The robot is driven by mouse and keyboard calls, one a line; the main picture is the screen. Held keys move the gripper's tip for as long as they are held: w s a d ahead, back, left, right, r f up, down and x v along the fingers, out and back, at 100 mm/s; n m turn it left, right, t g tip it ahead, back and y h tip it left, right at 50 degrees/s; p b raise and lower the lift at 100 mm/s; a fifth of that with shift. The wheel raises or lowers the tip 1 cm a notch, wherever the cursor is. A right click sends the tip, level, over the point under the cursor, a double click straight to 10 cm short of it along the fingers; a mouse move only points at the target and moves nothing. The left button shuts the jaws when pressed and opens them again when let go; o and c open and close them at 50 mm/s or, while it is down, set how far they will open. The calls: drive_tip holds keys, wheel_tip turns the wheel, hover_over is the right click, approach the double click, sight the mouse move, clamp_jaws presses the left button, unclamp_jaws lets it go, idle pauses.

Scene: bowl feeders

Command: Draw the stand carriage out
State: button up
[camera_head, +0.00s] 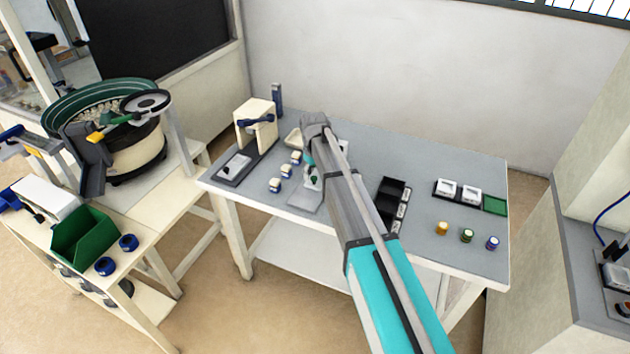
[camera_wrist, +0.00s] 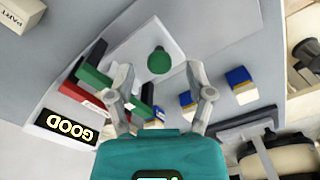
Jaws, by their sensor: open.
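A pale grey stand (camera_head: 304,199) with small green parts stands on the grey table, partly hidden by my arm. In the wrist view a round green knob (camera_wrist: 159,61) shows over a pale plate (camera_wrist: 140,45). I take these for the stand and its carriage, but cannot tell for sure which part slides. My gripper (camera_wrist: 157,70) is open, with one finger on each side of the knob. I cannot tell whether the fingers touch it. In the head view the fingertips are hidden by my arm.
Several blue-and-white pieces (camera_head: 286,170) stand left of the stand. A cream-topped fixture (camera_head: 255,120) is at the table's left. A black tray (camera_head: 388,195) and small coloured jars (camera_head: 467,236) are to the right. A "GOOD" label (camera_wrist: 70,128) and red and green bars (camera_wrist: 95,80) are near my gripper.

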drive_tip(key=shift+f+b, duration=0.3)
drive_tip(key=shift+f, duration=0.2)
clamp_jaws()
